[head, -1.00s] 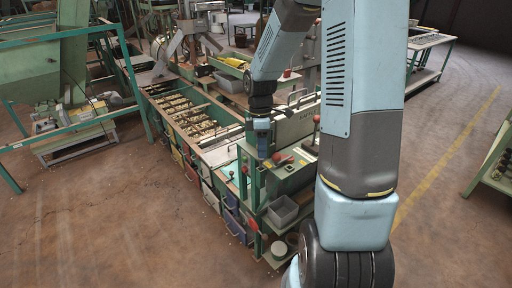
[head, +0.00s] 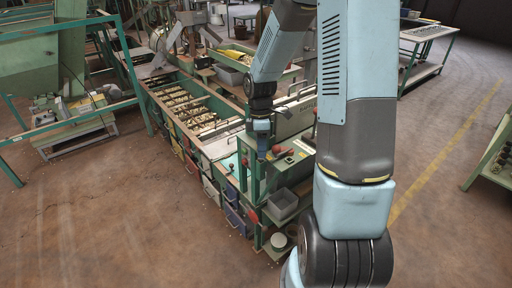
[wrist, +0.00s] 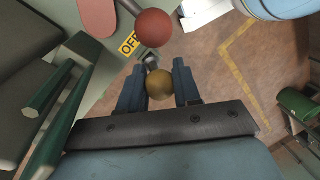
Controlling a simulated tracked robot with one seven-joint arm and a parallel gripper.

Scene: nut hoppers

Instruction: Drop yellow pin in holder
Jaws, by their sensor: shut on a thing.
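The yellow pin shows in the wrist view as a round yellow knob (wrist: 160,84) between the two blue fingers of my gripper (wrist: 160,88). The fingers are shut on it from both sides. The knob hides most of the pin's shaft, and a small grey metal piece shows just beyond it. In the head view my gripper (head: 262,150) hangs at the end of the arm over the near end of the green bench, and the pin is too small to make out there. I cannot tell which part is the holder.
A red ball knob (wrist: 153,28) stands close ahead of the fingers in the wrist view, next to a yellow "OFF" label (wrist: 130,43). Green bars (wrist: 60,120) lie at left. In the head view a grey bin (head: 283,204) sits low on the bench's near end. Open floor lies left.

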